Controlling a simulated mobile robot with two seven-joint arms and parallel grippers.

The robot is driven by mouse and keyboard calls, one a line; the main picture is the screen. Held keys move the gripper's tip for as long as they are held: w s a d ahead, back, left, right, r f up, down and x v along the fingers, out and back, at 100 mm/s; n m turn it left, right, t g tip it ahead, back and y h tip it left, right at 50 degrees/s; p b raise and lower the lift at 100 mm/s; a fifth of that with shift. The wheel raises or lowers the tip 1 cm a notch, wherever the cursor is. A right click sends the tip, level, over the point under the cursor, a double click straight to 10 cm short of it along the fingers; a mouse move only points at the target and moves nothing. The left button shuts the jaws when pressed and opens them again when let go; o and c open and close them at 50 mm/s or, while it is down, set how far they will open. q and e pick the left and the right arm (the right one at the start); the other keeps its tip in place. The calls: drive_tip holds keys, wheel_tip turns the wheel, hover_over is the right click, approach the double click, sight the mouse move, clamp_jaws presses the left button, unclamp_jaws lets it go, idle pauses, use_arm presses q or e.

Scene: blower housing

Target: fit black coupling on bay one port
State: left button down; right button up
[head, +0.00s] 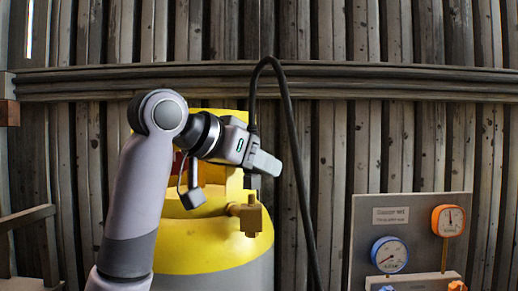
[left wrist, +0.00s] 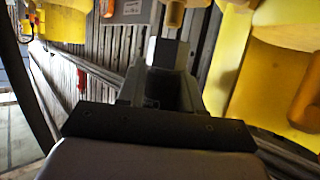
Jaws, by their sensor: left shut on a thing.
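My left gripper (head: 262,163) is shut on the black coupling, at the end of the black hose (head: 288,95). The gripper hides most of the coupling; a small dark part of the coupling (head: 249,182) shows just below the fingers. Below it is a brass valve fitting (head: 250,217) on the yellow cylinder (head: 215,244). The coupling appears close above the fitting; I cannot tell whether they touch. In the left wrist view the fingers (left wrist: 168,78) are in the middle, and a brass piece (left wrist: 174,12) shows just beyond them. My right gripper is not in view.
A grey panel (head: 400,213) at the right carries a blue gauge (head: 389,254) and an orange gauge (head: 448,220). The hose arches up from the gripper and hangs down between cylinder and panel. A corrugated wall (head: 400,130) with a horizontal rail stands behind.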

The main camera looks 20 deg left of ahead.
use_arm(q)
drive_tip(key=shift+f+b, duration=0.9)
drive_tip(key=shift+f, duration=0.5)
drive_tip(key=c, duration=0.7)
unclamp_jaws()
drive_tip(key=shift+o, duration=0.2)
drive_tip(key=b+v, duration=0.1)
drive_tip(key=v, duration=0.6)
drive_tip(key=shift+s, duration=0.1)
